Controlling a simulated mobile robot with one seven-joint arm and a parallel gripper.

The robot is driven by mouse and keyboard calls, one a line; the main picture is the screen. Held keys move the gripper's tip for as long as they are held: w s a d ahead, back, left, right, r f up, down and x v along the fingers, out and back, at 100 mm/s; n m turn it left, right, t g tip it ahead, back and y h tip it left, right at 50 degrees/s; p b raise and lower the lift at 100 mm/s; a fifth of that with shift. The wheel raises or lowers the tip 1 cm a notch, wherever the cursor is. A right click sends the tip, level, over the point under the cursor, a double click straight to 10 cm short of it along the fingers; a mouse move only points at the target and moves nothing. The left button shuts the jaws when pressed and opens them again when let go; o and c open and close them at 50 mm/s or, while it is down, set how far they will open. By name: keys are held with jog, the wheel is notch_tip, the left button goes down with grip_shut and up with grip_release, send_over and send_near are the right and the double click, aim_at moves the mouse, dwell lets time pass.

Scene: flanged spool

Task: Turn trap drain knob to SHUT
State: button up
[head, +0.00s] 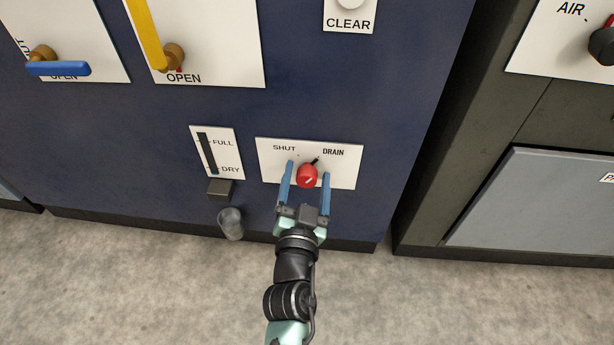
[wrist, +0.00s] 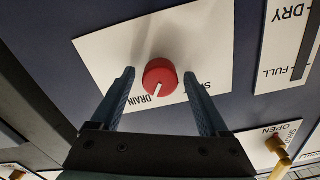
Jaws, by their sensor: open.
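The red trap drain knob (head: 307,176) sits on a white plate (head: 346,178) marked SHUT at left and DRAIN at right. In the wrist view the knob (wrist: 160,73) carries a white line directed toward the DRAIN label (wrist: 140,101). My gripper (head: 308,170) is open, with one blue finger on each side of the knob. In the wrist view the fingers of my gripper (wrist: 159,76) show gaps on both sides of the knob. I cannot tell how far the fingertips are from the plate.
A yellow lever (head: 148,35) and a blue lever (head: 58,69) are at upper left. A grey cabinet (head: 535,205) stands at right.

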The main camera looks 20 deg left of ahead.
jog(key=shift+w, duration=0.1)
grip_shut()
dwell(0.4)
jog(key=shift+n, duration=0.3)
jog(key=n, duration=0.6)
jog(key=shift+a, duration=0.1)
jog(key=n, duration=0.3)
jog(key=shift+a+n, duration=0.1)
jog(key=shift+n, duration=0.3)
jog(key=shift+f+n+p, duration=0.1)
jog(key=shift+n+p, duration=0.2)
jog(key=shift+n, duration=1.5)
